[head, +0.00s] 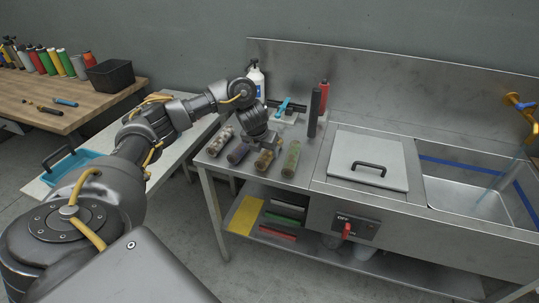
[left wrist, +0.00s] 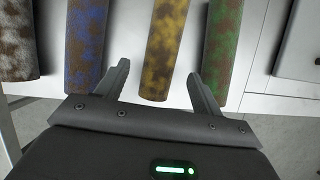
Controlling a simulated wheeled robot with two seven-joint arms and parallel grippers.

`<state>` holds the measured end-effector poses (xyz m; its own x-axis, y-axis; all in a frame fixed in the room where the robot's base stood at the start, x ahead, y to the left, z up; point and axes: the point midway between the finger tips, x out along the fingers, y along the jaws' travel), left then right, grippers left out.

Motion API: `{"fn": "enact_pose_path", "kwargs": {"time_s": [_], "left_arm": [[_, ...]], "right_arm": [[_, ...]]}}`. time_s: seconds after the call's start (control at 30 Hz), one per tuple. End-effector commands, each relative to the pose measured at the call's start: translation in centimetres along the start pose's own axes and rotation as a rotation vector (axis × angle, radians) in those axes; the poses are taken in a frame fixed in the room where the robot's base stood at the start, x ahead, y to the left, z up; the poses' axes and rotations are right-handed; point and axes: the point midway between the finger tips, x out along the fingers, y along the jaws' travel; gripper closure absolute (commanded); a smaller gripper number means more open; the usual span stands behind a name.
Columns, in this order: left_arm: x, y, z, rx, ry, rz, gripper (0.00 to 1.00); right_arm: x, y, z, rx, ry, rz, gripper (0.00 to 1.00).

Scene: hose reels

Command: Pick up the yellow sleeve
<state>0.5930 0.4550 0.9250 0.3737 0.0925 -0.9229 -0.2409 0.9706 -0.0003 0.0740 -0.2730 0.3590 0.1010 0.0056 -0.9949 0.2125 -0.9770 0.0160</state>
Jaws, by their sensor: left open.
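The yellow sleeve (head: 264,161) is a cylinder mottled yellow and dark grey, lying on the steel counter in a row of similar sleeves. In the left wrist view the yellow sleeve (left wrist: 166,45) runs away from me between my fingers. My left gripper (left wrist: 158,72) is open, one finger on each side of the sleeve's near end, with nothing held. Whether the fingers touch the sleeve or are above it I cannot tell. In the head view my left gripper (head: 258,143) is over the row and partly covers the yellow sleeve's far end. My right gripper is not in view.
The blue sleeve (left wrist: 86,45) lies close to the left and the green sleeve (left wrist: 218,50) close to the right. A brown and white sleeve (head: 220,141) is at the row's left end. A dark upright cylinder (head: 314,112) and a lidded cover (head: 368,160) stand to the right.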

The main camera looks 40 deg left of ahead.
Motion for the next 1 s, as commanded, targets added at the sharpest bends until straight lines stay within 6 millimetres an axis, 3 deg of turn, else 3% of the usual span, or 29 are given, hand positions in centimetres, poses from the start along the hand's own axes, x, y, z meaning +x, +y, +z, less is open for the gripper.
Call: {"fn": "enact_pose_path", "kwargs": {"time_s": [0.03, 0.2, 0.53, 0.9, 1.0], "left_arm": [[1.4, -0.1, -0.2, -0.003, 0.004, -0.001, 0.33], [3.2, 0.1, 0.0, -0.003, 0.004, 0.001, 0.33], [3.9, 0.1, 0.1, -0.001, 0.001, 0.0, 0.33], [3.9, 0.1, 0.1, -0.001, 0.001, 0.0, 0.81], [3.9, 0.1, 0.1, -0.001, 0.0, 0.0, 0.82]], "right_arm": [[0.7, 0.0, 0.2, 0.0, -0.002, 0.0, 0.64], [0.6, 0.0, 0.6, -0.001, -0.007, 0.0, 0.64], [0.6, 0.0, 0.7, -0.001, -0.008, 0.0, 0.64], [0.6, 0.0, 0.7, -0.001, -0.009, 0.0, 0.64], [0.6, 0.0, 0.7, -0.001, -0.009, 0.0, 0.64]]}}
